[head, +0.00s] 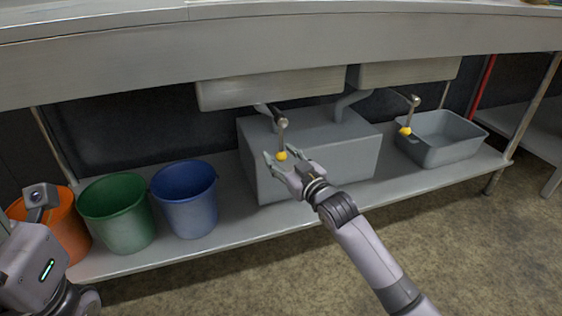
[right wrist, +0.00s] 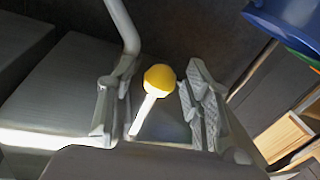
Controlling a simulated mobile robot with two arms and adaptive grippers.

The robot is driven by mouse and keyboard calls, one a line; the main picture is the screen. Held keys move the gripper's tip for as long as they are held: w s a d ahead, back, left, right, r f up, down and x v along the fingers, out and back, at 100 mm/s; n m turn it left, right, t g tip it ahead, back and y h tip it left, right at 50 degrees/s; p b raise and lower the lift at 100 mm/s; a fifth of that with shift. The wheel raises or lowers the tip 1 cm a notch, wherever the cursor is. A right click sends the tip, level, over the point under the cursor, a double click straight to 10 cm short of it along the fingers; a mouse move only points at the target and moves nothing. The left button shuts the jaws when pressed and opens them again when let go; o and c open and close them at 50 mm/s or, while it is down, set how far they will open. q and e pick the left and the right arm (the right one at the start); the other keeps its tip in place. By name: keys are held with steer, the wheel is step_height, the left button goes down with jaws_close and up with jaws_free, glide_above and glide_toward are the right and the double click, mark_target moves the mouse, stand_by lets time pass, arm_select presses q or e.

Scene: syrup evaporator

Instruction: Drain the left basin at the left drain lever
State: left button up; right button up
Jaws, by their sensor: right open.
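The left basin (head: 270,90) shows from below as a grey metal box under the counter. The left drain lever (head: 282,125) hangs under it, a metal rod with a yellow knob. My right gripper (head: 284,158) is open at the knob, with a finger on either side. In the right wrist view the yellow knob (right wrist: 160,78) sits between the open fingers (right wrist: 152,100), with visible gaps to both. Part of my left arm shows at the lower left of the head view, but its jaws do not show.
A grey box (head: 335,158) stands on the shelf behind my right gripper. A second yellow-knobbed lever (head: 411,113) hangs over a grey tub (head: 447,152) at the right. Orange (head: 65,228), green (head: 120,220) and blue (head: 187,205) buckets stand at the left.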

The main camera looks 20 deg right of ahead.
steer(key=shift+w, duration=0.25)
steer(key=shift+c, duration=0.5)
jaws_close()
stand_by(0.4)
